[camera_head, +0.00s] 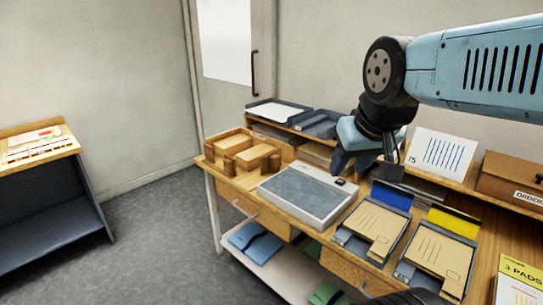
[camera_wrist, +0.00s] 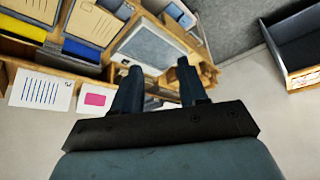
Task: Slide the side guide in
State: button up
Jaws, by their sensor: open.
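A wooden jig (camera_head: 238,152) with raised walls and blocks stands at the left end of the workbench. One wooden block (camera_head: 256,159) in it looks like the side guide, but I cannot tell for certain. Part of the wooden jig also shows in the wrist view (camera_wrist: 206,68), partly hidden behind a finger. My gripper (camera_head: 358,162) hangs above the back of the bench, right of the jig and apart from it. In the wrist view my gripper (camera_wrist: 160,88) has its two dark fingers spread, with nothing between them.
A grey-topped board (camera_head: 308,192) lies right of the jig. Two folder trays (camera_head: 371,224) (camera_head: 437,252) sit farther right. A rear shelf holds dark trays (camera_head: 278,111), a card with blue lines (camera_head: 441,157) and a brown box (camera_head: 512,180). A side stand (camera_head: 45,215) is at far left.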

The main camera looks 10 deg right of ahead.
jog(key=o, duration=0.3)
jog(key=shift+w+r, duration=0.2)
jog(key=shift+w, duration=0.1)
jog(key=shift+o, duration=0.9)
jog(key=w+r+n, duration=0.1)
jog(key=w, duration=0.7)
jog(key=w+a+r+n, duration=0.1)
jog(key=w+r, duration=0.1)
jog(key=w, duration=0.6)
jog(key=shift+r+g, duration=0.25)
jog(key=shift+g, duration=0.15)
jog(key=n+g+y, duration=0.1)
jog(key=n+y, duration=0.2)
jog(key=n, duration=0.2)
send_over(277, 157)
jog(key=s+d, duration=0.3)
jog(key=s, duration=0.1)
notch_tip(277, 157, down, 24)
jog(key=x, duration=1.3)
jog(key=shift+s+d+f, duration=0.1)
jog(key=shift+s+f, duration=0.05)
jog(key=shift+c, duration=0.3)
jog(key=shift+d, duration=0.1)
grip_shut()
